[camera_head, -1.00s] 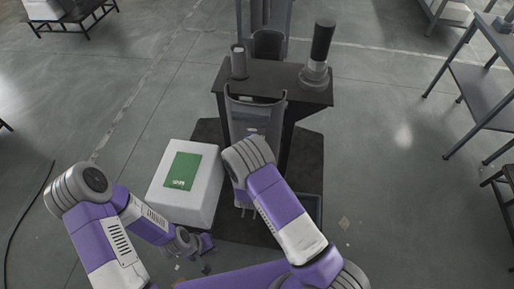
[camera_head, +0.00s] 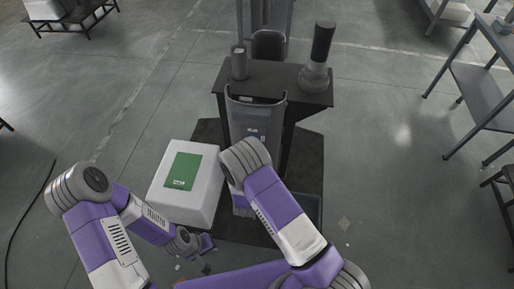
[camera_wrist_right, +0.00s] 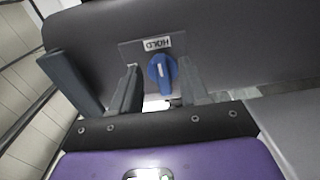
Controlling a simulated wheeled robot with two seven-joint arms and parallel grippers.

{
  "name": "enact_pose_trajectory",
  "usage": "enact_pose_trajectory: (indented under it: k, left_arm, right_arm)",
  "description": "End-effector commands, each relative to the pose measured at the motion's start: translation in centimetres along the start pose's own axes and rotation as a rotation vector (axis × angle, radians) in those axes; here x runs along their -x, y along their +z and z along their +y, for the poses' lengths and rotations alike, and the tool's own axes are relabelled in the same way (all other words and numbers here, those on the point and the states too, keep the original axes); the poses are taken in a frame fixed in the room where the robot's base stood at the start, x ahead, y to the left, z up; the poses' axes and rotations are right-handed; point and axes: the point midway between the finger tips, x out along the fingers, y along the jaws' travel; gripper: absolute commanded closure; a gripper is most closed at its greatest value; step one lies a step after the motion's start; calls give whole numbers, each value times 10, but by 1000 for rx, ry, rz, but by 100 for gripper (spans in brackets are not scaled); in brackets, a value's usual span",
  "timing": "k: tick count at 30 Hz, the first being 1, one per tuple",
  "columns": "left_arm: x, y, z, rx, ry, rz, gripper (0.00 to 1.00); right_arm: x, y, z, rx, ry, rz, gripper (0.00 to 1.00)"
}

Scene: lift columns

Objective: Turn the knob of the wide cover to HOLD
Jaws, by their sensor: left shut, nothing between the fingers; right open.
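The wide cover is the grey curved panel (camera_head: 252,112) on the front of the black stand in the head view. Its blue knob (camera_wrist_right: 162,73) shows large in the right wrist view, with an upside-down HOLD label (camera_wrist_right: 158,43) just above it in the picture. A pale mark is on the knob; I cannot tell exactly where it points. My right gripper (camera_wrist_right: 160,84) is open, with one finger on each side of the knob; contact is unclear. Its fingers are hidden in the head view. My left gripper (camera_head: 207,252) is shut and empty, low in front of the white box.
A white box (camera_head: 205,205) with a green label stands left of the stand. A black bottle-shaped post (camera_head: 319,50) and a small grey cylinder (camera_head: 239,62) stand on the stand's top (camera_head: 285,80). A grey shelf (camera_head: 480,95) is at the right.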

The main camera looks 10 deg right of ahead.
Motion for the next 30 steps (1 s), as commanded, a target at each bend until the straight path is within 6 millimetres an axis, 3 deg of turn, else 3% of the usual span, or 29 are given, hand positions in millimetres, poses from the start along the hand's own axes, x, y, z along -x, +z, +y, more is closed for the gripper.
enact_pose_trajectory:
  k: [3,9,27,30]
  left_arm:
    - [4,0,2,0,0,0,100]
    - [6,0,2,0,0,0,100]
    - [6,0,2,0,0,0,100]
    - [7,0,3,0,0,0,100]
  right_arm:
    - [22,-1,1,0,-3,3,55]
    - [46,-1,0,-1,-1,1,55]
    - [50,0,0,-1,0,-1,55]
    - [49,11,-4,19,-32,-42,55]
